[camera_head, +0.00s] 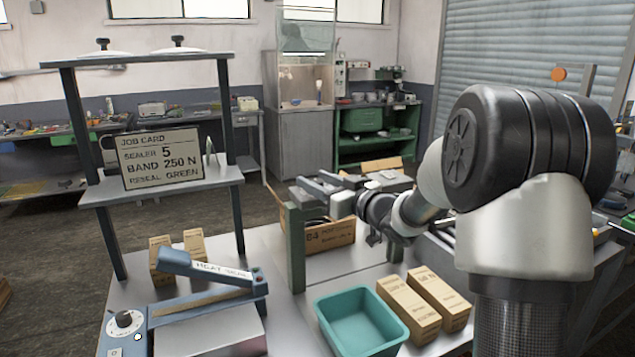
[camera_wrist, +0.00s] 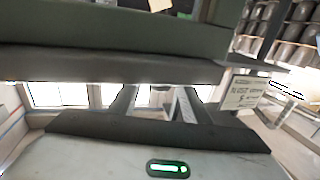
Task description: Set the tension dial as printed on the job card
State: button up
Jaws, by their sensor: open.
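The job card (camera_head: 160,160) stands on the shelf of the grey rack and reads "SEALER 5", "BAND 250 N", "RESEAL GREEN". It shows small and tilted in the wrist view. I cannot make out a dial marked as tension in either view. My gripper (camera_head: 312,187) is open and empty, at the top of a dark green upright frame (camera_head: 296,250). Its fingers also show in the wrist view (camera_wrist: 155,105), below a dark bar.
A teal bin (camera_head: 325,305) and two tan cartons (camera_head: 408,312) stand at the table's front. Two small cartons (camera_head: 162,262) stand behind the sealer. An open cardboard box (camera_head: 330,237) lies beyond the green frame. Table space (camera_head: 275,320) left of the bin is clear.

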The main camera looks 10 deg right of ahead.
jog(key=c, duration=1)
jog(key=shift+f, duration=0.1)
jog(key=shift+c, duration=0.2)
jog(key=shift+b, duration=0.5)
